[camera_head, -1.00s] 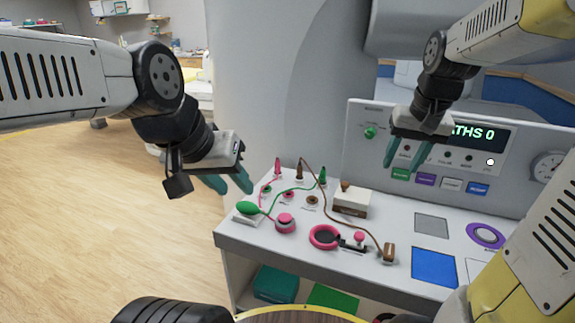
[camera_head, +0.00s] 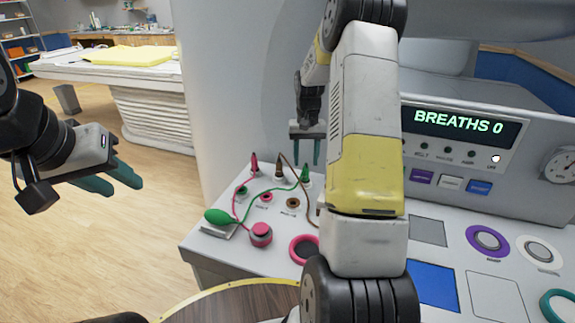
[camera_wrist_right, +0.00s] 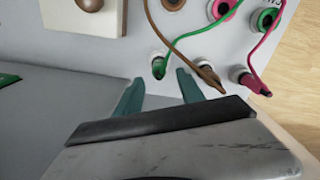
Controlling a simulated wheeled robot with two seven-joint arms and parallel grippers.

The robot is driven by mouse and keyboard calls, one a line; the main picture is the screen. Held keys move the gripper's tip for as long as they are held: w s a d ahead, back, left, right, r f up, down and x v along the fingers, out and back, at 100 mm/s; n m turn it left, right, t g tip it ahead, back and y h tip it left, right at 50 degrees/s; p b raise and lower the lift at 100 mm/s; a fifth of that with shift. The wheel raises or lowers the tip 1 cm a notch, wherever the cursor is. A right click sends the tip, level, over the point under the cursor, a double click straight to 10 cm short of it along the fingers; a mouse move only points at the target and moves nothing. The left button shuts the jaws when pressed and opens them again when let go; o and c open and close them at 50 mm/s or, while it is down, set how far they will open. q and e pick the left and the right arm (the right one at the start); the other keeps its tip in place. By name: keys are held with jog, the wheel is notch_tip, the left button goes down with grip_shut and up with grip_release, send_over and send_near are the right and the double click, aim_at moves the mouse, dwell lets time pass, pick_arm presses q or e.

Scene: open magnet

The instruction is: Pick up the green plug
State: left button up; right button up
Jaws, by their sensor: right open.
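The green plug (camera_head: 305,174) stands upright at the back of the white console top, with a green cord running from it. In the right wrist view the green plug (camera_wrist_right: 158,68) shows near and between the fingertips. My right gripper (camera_head: 306,155) is open, just above the plug in the head view; I cannot tell whether it touches. Its fingers also show in the wrist view (camera_wrist_right: 160,79). My left gripper (camera_head: 124,183) is open and empty, off to the left over the floor.
A pink plug (camera_head: 254,165) and a brown plug (camera_head: 280,170) stand beside the green one, with cords. My right forearm covers the middle of the console. The display panel (camera_head: 459,122) rises behind.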

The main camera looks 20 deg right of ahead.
aim_at(306, 167)
jog(key=shift+s+f, duration=0.1)
jog(key=shift+f, duration=1.9)
grip_shut()
jog(key=shift+r, duration=0.1)
